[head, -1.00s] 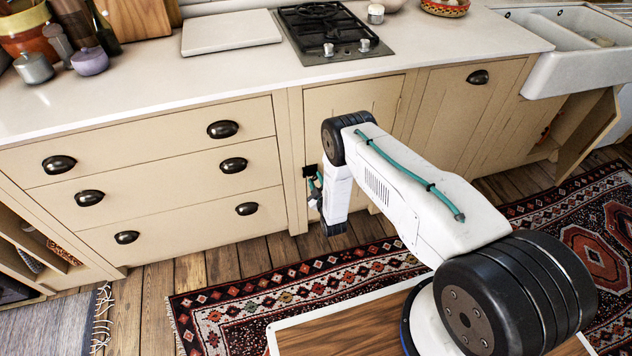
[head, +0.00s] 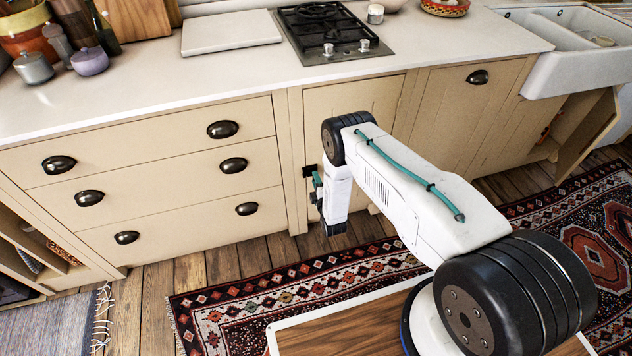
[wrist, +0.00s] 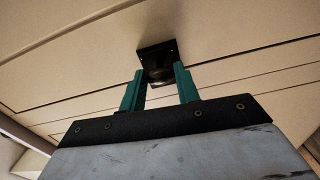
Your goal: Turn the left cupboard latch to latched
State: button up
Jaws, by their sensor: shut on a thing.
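The left cupboard latch (head: 308,171) is a small black fitting at the left edge of the cupboard door (head: 352,97) below the hob. In the wrist view its square black plate (wrist: 155,48) shows ahead, with a dark rounded knob below it. My gripper's two teal fingers (wrist: 160,78) stand on either side of the knob and are shut on it. In the head view my gripper (head: 317,188) is at the latch, mostly hidden by my wrist. The knob's turn angle is hidden between the fingers.
Drawers with dark cup handles (head: 233,165) lie left of the latch. A cupboard door (head: 588,135) stands open at the far right. The worktop (head: 230,75) overhangs above, and a patterned rug (head: 240,300) lies on the wooden floor.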

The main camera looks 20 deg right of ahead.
jog(key=shift+n, duration=0.3)
jog(key=o, duration=1)
jog(key=shift+s, duration=0.1)
jog(key=s, duration=0.7)
jog(key=shift+s, duration=0.3)
